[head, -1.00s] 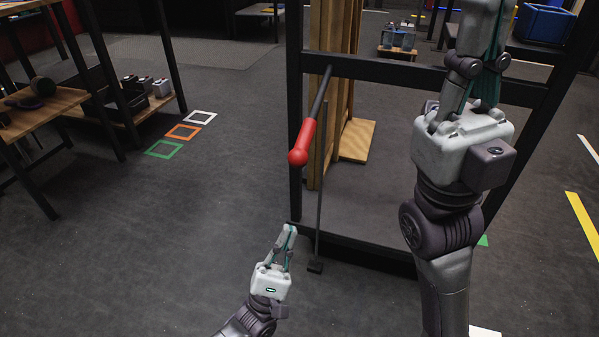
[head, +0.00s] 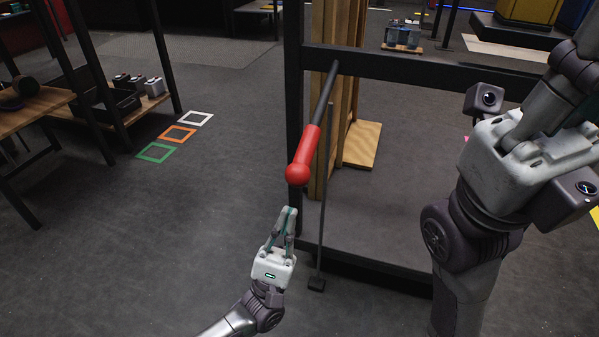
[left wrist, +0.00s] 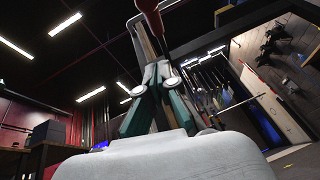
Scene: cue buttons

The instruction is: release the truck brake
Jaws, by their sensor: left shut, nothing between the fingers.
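The brake lever is a dark rod with a red grip and round red knob (head: 304,155), slanting down and left from the black frame's crossbar. My left gripper (head: 289,212) is shut and empty, pointing up just below the knob, with a small gap showing in the head view. In the left wrist view, the closed fingertips (left wrist: 157,70) point up toward the red lever end (left wrist: 150,12) above them. My right gripper (head: 575,75) is large and close at the right; its finger ends are cut off, so its opening is unclear.
The black frame (head: 420,75) stands around wooden boards (head: 345,130). A thin dark rod (head: 323,220) rises beside the lever. Green, orange and white floor squares (head: 178,134) and a shelf (head: 125,110) lie left. The floor between is clear.

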